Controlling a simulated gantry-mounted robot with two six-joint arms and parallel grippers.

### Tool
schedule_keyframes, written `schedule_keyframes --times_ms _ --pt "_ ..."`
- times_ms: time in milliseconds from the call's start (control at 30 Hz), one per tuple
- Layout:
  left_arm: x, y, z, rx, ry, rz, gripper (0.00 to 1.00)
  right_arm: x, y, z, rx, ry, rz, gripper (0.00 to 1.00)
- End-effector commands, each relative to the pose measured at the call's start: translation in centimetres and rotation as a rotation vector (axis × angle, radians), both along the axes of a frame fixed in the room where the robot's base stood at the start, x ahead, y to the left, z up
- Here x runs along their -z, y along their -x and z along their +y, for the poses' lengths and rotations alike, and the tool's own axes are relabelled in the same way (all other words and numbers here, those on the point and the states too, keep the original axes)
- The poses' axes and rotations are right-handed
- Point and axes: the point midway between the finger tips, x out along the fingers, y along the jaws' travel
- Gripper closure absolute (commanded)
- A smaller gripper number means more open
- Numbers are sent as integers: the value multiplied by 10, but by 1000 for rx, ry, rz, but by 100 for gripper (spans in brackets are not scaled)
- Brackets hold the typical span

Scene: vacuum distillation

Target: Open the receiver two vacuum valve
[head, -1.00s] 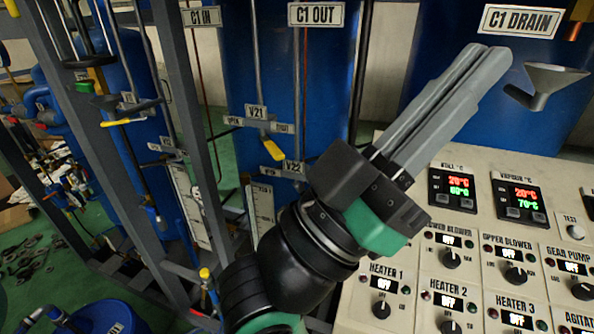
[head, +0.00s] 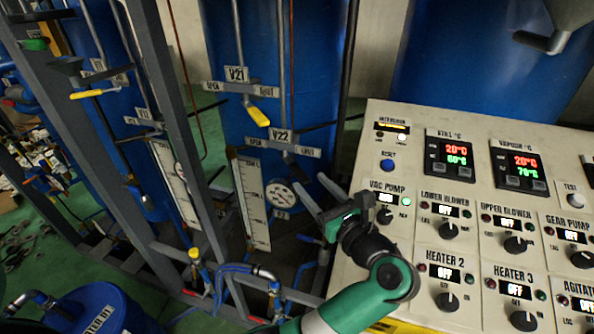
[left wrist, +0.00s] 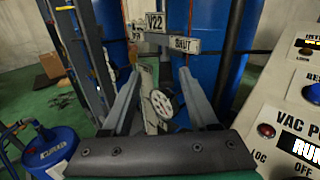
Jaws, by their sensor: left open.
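The V22 valve plate (head: 280,136) is on the rear blue receiver's pipework in the head view, with OPEN and SHUT labels at its sides. Its plate (left wrist: 155,21) and SHUT label (left wrist: 182,44) show at the top of the left wrist view. I cannot clearly make out the V22 handle. Above it, V21 (head: 237,74) has a yellow-tipped handle (head: 258,115) slanting down. My left gripper (head: 310,182) is open and empty, below and slightly right of V22, pointing up toward it without touching. Its spread fingers (left wrist: 160,70) frame the space under the plate. My right gripper is out of view.
A round gauge (head: 284,195) and a white level scale (head: 252,200) sit left of my gripper. The control panel (head: 400,250) lies close on the right. Grey frame posts (head: 165,90) stand at left. A blue drum (head: 105,305) is at lower left.

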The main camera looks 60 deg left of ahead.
Motion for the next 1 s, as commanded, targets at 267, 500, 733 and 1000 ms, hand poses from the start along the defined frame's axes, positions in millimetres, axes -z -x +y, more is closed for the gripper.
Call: schedule_keyframes --times_ms 267,500,733,1000 --pt "26 -7 -2 20 -2 56 40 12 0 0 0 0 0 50" --pt "24 -5 35 16 -3 54 40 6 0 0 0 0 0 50" --pt "24 -3 86 17 -3 55 40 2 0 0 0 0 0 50" --pt "25 -3 112 21 -3 53 40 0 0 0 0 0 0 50"
